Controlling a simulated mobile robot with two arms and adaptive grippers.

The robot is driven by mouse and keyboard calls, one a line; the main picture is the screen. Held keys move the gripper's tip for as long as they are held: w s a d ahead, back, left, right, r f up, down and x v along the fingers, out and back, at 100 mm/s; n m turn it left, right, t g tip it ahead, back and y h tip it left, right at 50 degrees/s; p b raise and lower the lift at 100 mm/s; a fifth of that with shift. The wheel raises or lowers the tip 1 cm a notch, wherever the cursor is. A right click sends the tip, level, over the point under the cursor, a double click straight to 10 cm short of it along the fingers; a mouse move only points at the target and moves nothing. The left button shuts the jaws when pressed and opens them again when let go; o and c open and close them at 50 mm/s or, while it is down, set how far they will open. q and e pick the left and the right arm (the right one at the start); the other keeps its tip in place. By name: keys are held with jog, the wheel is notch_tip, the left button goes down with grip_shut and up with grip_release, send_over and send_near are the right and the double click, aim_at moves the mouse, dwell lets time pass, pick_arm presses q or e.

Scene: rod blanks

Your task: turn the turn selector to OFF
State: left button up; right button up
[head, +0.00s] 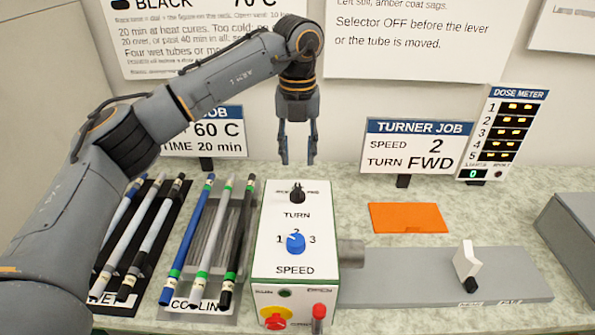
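The turn selector (297,192) is a small black knob at the top of the white-faced control box (292,226), above the word TURN. Its pointer looks roughly upright, but its small position labels are too blurred to read, so I cannot tell its setting for sure. My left gripper (298,160) points down above the selector in the picture. Its two dark blue fingers are apart, with nothing between them. The fingertips look clear of the knob. My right gripper is not in view.
A blue speed knob (296,243) sits below the selector. A red button (275,319) and red-topped lever (319,312) are on the box front. Racked rods (190,240) lie left. The turner job sign (417,147), orange mat (408,217) and grey slab (440,272) are right.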

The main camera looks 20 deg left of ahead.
pick_arm(q)
notch_tip(320, 180, up, 4)
jog(key=shift+f, duration=0.1)
dwell(0.4)
